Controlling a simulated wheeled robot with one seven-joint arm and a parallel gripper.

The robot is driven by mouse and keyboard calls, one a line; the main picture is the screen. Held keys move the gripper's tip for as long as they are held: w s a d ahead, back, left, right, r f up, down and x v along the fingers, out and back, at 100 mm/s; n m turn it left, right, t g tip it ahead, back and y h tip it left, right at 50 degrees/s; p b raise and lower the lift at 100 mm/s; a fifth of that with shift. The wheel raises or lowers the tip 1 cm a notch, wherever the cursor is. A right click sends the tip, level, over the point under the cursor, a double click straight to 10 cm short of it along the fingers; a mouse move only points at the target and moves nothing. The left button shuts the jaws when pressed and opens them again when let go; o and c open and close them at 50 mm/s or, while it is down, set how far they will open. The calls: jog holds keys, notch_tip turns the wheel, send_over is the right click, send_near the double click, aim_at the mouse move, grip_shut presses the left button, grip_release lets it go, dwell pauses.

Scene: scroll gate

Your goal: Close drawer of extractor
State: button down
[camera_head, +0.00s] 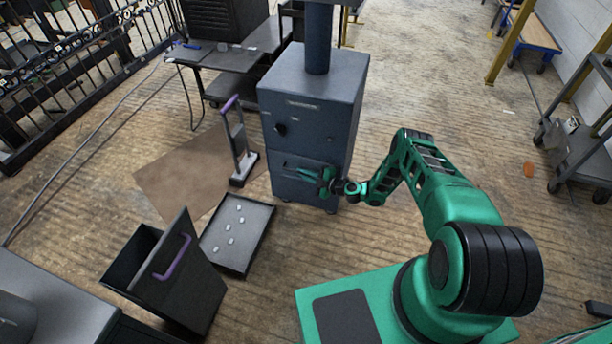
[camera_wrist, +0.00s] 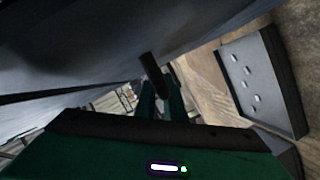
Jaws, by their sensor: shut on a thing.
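The extractor (camera_head: 312,100) is a dark blue-grey cabinet with a round pipe rising from its top. Its drawer (camera_head: 306,192) is low on the front face; I cannot tell whether it stands slightly out or flush. My green gripper (camera_head: 305,172) is at the drawer front, reaching in from the right and partly covering it. In the wrist view my gripper (camera_wrist: 161,88) has its two fingers close together on a dark bar, the drawer handle (camera_wrist: 150,64). The extractor's dark surface (camera_wrist: 110,45) fills the upper left of that view.
A shallow tray (camera_head: 262,243) with several small pale pieces lies on the floor left of the extractor; the wrist view shows it too (camera_wrist: 299,110). A dustpan with a purple handle (camera_head: 240,150) and a dark bin (camera_head: 195,290) stand nearby.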

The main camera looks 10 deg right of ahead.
jog(key=shift+w+d, duration=0.1)
jog(key=shift+d, duration=0.1)
jog(key=c, duration=2.1)
grip_release()
jog(key=shift+f, duration=0.15)
jog(key=v, duration=1)
jog(key=shift+s+d, duration=0.2)
jog(key=shift+s, duration=0.05)
jog(key=shift+s, duration=0.1)
